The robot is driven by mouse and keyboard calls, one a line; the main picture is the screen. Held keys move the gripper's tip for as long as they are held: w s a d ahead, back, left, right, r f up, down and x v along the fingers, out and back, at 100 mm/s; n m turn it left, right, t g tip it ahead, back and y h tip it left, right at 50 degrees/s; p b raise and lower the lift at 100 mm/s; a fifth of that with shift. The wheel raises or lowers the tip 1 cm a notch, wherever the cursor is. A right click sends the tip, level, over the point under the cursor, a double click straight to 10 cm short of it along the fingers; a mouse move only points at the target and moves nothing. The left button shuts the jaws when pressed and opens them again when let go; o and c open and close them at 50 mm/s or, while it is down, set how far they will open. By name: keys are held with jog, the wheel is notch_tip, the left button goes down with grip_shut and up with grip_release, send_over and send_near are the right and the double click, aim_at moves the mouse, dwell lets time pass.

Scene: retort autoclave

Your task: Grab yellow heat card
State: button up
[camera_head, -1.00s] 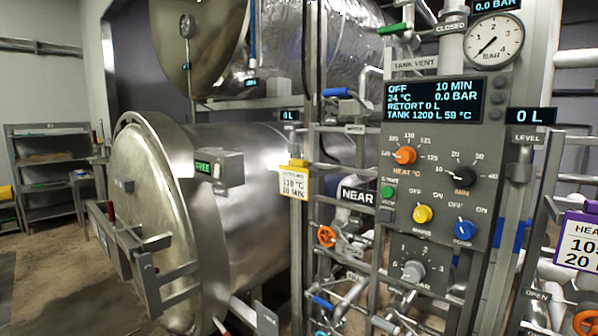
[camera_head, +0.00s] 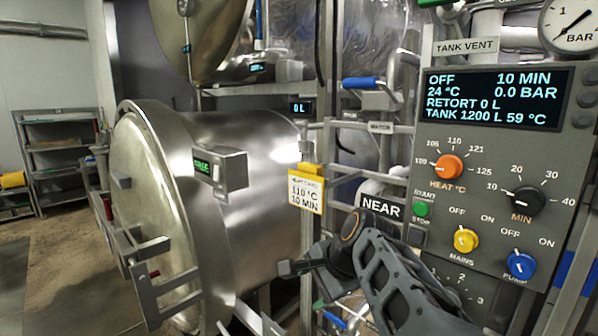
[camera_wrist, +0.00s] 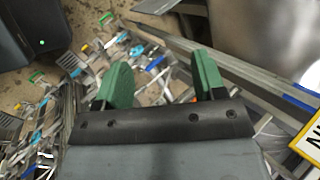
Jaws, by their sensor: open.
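The yellow heat card (camera_head: 305,194) is a white card with a yellow top and border, reading 110 °C 10 MIN. It hangs upright on a post to the right of the retort in the head view. A yellow-edged card corner, which appears to be this card, shows at the right edge of the wrist view (camera_wrist: 309,136). My gripper (camera_wrist: 160,83) is open, its two green fingers apart with nothing between them. In the head view my arm comes in from the lower right, with its wrist end below the card and apart from it.
The retort (camera_head: 150,210) stands at left with its round steel front. The control panel (camera_head: 490,150) with knobs and display is at right. Pipes, rails and a NEAR sign (camera_head: 381,207) lie close to the card. Open floor (camera_head: 50,245) shows at far left.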

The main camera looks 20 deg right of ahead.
jog(key=w+d+r+m+t+y+p, duration=0.1)
jog(key=d+r+m, duration=0.25)
jog(key=r, duration=0.25)
jog(key=w+d+r+m+t+p, duration=0.1)
jog(key=d+r+m+t, duration=0.1)
jog(key=r+m, duration=0.3)
jog(key=m+t+y+p, duration=0.1)
jog(key=m+t+p, duration=0.15)
jog(key=m, duration=0.45)
send_near(319, 170)
jog(key=shift+t, duration=0.45)
jog(key=x, duration=0.5)
jog(key=shift+w+a+f, duration=0.2)
jog(key=shift+w, duration=0.05)
jog(key=shift+f+p+x, duration=0.15)
jog(key=shift+p+x, duration=0.1)
jog(key=shift+x, duration=1.2)
jog(key=shift+f+p+x, duration=0.15)
jog(key=shift+p+x, duration=0.05)
jog(key=shift+x, duration=1.2)
jog(key=shift+s, duration=0.15)
jog(key=shift+c, duration=0.3)
jog(key=c, duration=0.9)
jog(key=shift+r, duration=0.1)
jog(key=shift+c, duration=0.2)
